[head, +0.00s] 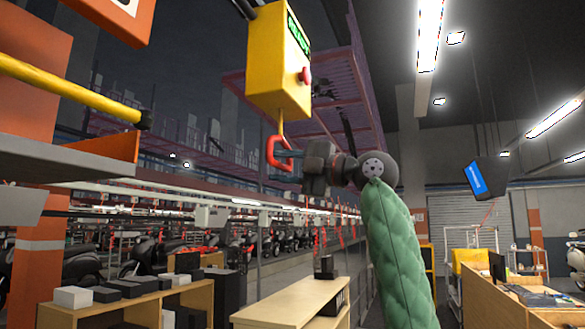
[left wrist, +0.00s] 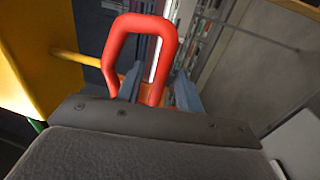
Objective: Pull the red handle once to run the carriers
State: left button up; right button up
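The red handle (head: 270,152) is a loop hanging on a rod below a yellow box (head: 278,62) in the head view. My left gripper (head: 287,154) reaches it from the right, its fingertips at the loop. In the left wrist view the red handle (left wrist: 166,45) stands in front of my left gripper (left wrist: 156,88). One finger shows inside the loop and the other just right of the loop's right-hand bar. The fingers are apart, with gaps beside that bar; whether either touches it is unclear. My right gripper is not in view.
The yellow box carries a red button (head: 305,75) and a green sign. A yellow bar (head: 70,90) juts in from the left. Wooden shelves (head: 295,303) stand below, and a screen (head: 490,175) hangs at the right. The air around the handle looks clear.

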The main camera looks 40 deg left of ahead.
pick_arm(q)
jog(key=c, duration=0.6)
grip_shut()
notch_tip(320, 180, down, 6)
jog(key=b, duration=0.3)
jog(key=shift+b, duration=0.3)
jog(key=shift+r+p, duration=1.75)
jog(key=shift+r, duration=1.2)
jog(key=o, duration=0.6)
grip_release()
